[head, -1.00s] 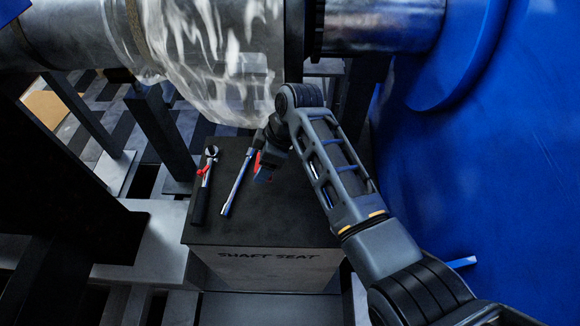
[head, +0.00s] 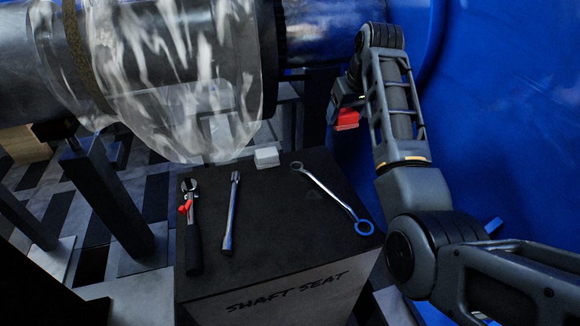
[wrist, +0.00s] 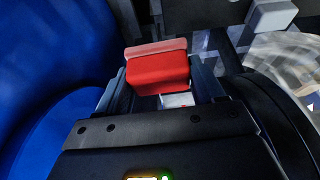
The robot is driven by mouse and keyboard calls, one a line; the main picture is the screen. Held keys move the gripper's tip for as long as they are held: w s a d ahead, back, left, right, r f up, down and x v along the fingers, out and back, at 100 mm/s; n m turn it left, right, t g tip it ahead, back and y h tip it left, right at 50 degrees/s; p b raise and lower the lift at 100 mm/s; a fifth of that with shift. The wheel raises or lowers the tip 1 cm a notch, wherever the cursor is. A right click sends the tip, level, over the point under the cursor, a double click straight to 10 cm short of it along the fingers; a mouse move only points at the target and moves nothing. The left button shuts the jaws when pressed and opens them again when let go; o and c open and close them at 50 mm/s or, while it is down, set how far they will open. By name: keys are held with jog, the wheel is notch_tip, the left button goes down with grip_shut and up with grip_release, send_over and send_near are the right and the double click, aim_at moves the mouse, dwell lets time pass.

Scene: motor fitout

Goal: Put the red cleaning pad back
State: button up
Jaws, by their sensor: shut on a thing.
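The red cleaning pad (head: 347,119) is in my gripper (head: 345,108), which is shut on it. In the head view the gripper hangs above and beyond the back right part of the dark stand, with the pad clear of its top. In the wrist view the pad (wrist: 158,74) is a red block with a paler pinkish strip along its far edge, held between the two fingers (wrist: 160,85). A small pale piece shows just below the pad there. Part of the fingers is hidden by the wrist in the head view.
The SHAFT SEAT stand (head: 270,250) bears a ratchet (head: 193,225), a socket bar (head: 231,215), a ring spanner (head: 333,198) and a white block (head: 266,157). A shaft under clear film (head: 190,80) runs above. A blue housing (head: 500,130) fills the right.

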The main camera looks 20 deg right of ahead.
jog(key=b, duration=0.1)
send_over(297, 154)
jog(key=s, duration=0.1)
jog(key=f, duration=0.7)
jog(key=shift+s, duration=0.2)
jog(key=shift+f+b, duration=0.3)
jog(key=shift+f, duration=1.65)
jog(key=shift+f, duration=0.15)
jog(key=o, duration=1)
jog(key=shift+s+r, duration=0.1)
jog(key=shift+r, duration=0.35)
jog(key=p+v, duration=0.2)
jog(key=v, duration=0.9)
jog(key=shift+r, duration=0.2)
